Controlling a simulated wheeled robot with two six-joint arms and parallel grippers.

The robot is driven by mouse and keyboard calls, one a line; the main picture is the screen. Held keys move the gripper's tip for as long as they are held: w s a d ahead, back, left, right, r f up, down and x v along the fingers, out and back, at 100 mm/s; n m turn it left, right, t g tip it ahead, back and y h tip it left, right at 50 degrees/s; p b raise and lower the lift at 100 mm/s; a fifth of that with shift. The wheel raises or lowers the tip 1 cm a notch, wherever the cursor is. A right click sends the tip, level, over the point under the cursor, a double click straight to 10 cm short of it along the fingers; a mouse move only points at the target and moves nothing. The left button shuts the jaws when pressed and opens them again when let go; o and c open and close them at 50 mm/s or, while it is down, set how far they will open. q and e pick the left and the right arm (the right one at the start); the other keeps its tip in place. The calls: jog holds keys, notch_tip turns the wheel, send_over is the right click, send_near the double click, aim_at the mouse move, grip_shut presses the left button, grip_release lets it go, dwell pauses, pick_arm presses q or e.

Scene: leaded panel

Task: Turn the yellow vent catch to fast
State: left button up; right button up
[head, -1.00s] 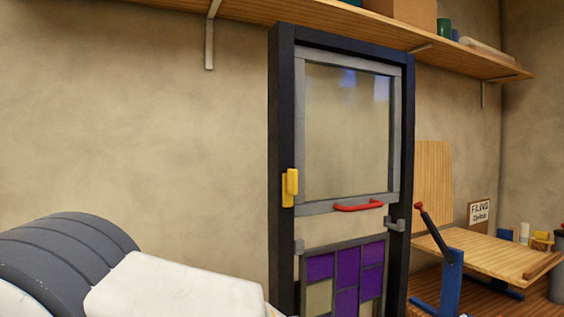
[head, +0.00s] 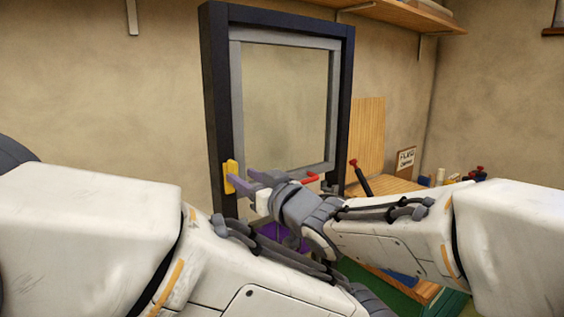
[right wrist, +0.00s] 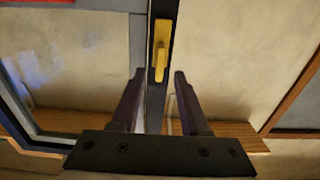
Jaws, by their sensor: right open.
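The yellow vent catch (head: 230,171) sits on the dark left post of the frame. Its lever points down-right in the head view, partly covered by my right fingers. In the right wrist view the catch (right wrist: 162,45) is straight ahead on the dark post, its lever end near the level of the fingertips. My right gripper (head: 252,181) is open and empty at the catch. Its two fingers (right wrist: 158,76) stand one on each side of the lever's line, with a gap on both sides. My left arm crosses the lower left; its gripper is out of view.
The dark frame (head: 217,70) holds a clear pane in a grey sash (head: 236,90) with a red handle (head: 310,177). Purple panes below are mostly hidden by my arms. A wooden bench with a red-knobbed lever (head: 360,178) stands right; a shelf (head: 410,14) hangs above.

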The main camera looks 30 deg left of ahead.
aim_at(236, 173)
jog(key=shift+p+x, duration=0.7)
jog(key=shift+x, duration=1.25)
grip_shut()
